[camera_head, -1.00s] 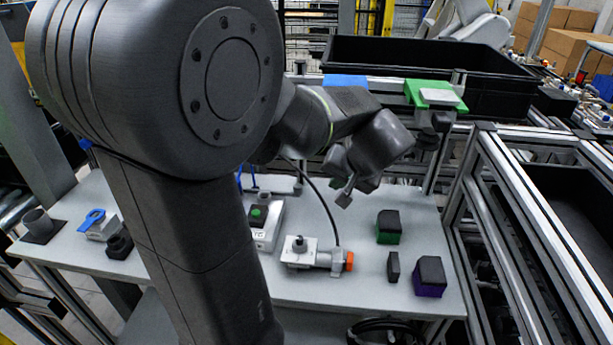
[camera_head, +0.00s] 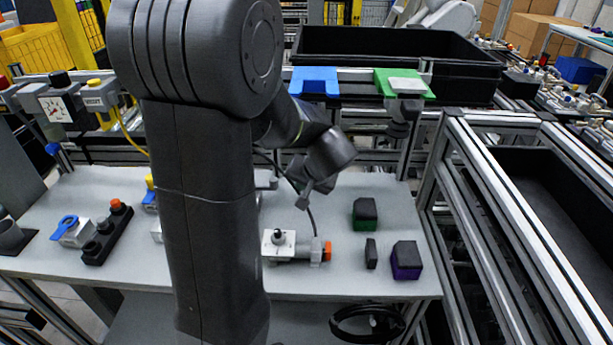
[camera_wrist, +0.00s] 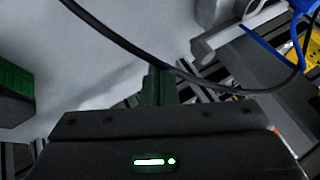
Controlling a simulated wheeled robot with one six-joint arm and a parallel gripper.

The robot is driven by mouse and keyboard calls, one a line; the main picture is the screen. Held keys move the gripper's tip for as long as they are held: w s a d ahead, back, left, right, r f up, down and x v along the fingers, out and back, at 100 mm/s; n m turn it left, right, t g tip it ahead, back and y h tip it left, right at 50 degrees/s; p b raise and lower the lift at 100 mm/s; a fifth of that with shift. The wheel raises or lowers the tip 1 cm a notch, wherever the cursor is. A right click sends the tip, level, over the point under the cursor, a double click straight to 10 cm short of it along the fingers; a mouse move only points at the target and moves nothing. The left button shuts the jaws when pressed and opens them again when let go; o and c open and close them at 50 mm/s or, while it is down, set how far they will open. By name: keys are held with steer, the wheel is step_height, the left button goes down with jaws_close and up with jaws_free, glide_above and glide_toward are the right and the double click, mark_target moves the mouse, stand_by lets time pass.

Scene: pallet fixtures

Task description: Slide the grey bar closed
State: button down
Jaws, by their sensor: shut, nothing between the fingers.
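My gripper (camera_head: 304,201) is shut and empty, above the grey table, left of the green-and-black block. In the wrist view its dark fingers (camera_wrist: 157,88) are together at the centre. A light grey bar-like piece (camera_wrist: 236,32) shows at the upper right of the wrist view, apart from the fingers. In the head view a small grey piece (camera_head: 266,180) shows just right of my arm, mostly hidden by it. I cannot tell for sure that either is the task's grey bar, nor how far it has slid.
A black cable (camera_wrist: 130,45) crosses in front of my fingers. On the table (camera_head: 335,278) are a valve-like fixture with an orange end (camera_head: 327,251), a green-and-black block (camera_head: 365,213), a thin black block (camera_head: 371,254) and a purple-and-black block (camera_head: 406,261). A black bin (camera_head: 400,45) stands behind.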

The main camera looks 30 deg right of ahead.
mark_target(275, 184)
steer(key=shift+w+a+f+p, duration=0.2)
steer(key=shift+w+a+p, duration=0.25)
steer(key=shift+w+a, duration=0.35)
steer(key=shift+w+a+f+p, duration=0.15)
steer(key=shift+w+a+p, duration=0.3)
steer(key=shift+w, duration=0.5)
steer(key=shift+a, duration=0.1)
steer(key=shift+w+a+b, duration=0.3)
steer(key=shift+a, duration=0.25)
steer(key=shift+w+a+b, duration=0.3)
steer(key=shift+a, duration=0.2)
steer(key=shift+d, duration=0.1)
steer(key=shift+s, duration=0.1)
